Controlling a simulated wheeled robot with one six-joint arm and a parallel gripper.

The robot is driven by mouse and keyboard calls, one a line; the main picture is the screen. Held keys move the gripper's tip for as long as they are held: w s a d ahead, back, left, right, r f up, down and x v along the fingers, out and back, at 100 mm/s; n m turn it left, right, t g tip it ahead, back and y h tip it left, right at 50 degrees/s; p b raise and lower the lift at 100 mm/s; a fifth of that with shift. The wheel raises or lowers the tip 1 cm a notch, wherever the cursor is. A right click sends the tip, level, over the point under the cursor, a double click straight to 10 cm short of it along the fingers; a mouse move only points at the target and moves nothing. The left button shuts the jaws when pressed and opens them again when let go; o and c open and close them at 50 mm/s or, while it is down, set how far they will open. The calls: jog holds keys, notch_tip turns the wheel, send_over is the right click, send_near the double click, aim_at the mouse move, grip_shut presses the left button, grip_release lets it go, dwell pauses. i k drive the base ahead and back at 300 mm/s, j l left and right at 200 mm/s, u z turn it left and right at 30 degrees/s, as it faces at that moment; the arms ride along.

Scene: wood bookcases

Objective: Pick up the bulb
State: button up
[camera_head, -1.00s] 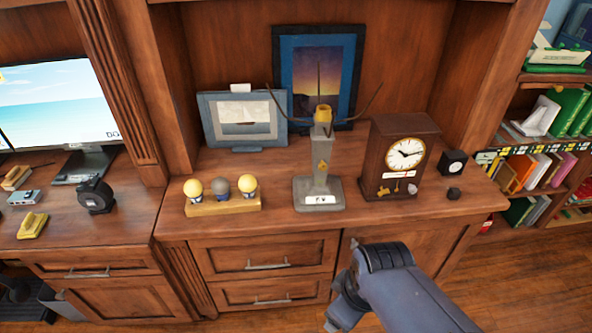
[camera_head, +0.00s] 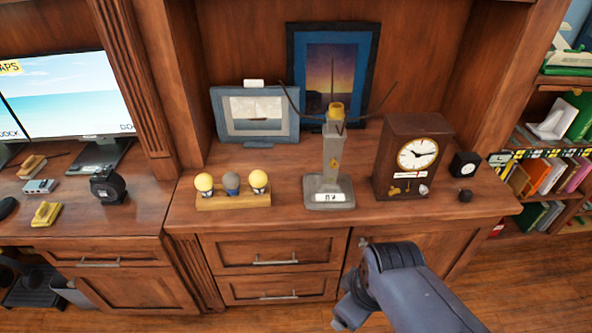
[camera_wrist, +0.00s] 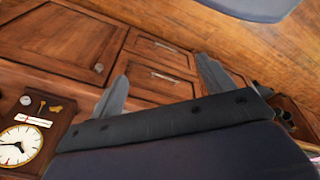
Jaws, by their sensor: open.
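Three bulbs stand in a row on a wooden block (camera_head: 233,203) on the cabinet top. The left bulb (camera_head: 204,183) and the right bulb (camera_head: 259,178) are yellow; the middle bulb (camera_head: 231,181) is grey. My arm reaches in at the lower right of the head view, in front of the cabinet, well right of and below the bulbs. My gripper's two fingers (camera_wrist: 162,88) show apart and empty in the wrist view, with cabinet doors and drawers beyond them. The bulbs are not visible in the wrist view.
A grey stand (camera_head: 330,180) with thin prongs is right of the bulbs. A wooden clock (camera_head: 410,155) and small dark cubes stand farther right. Two framed pictures lean behind. The countertop before the clock is clear.

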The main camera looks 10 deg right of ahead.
aim_at(258, 179)
jog(key=i+l+u, duration=0.2)
jog(key=u, duration=0.15)
jog(key=i+l+u, duration=0.45)
jog(key=l+u, duration=0.25)
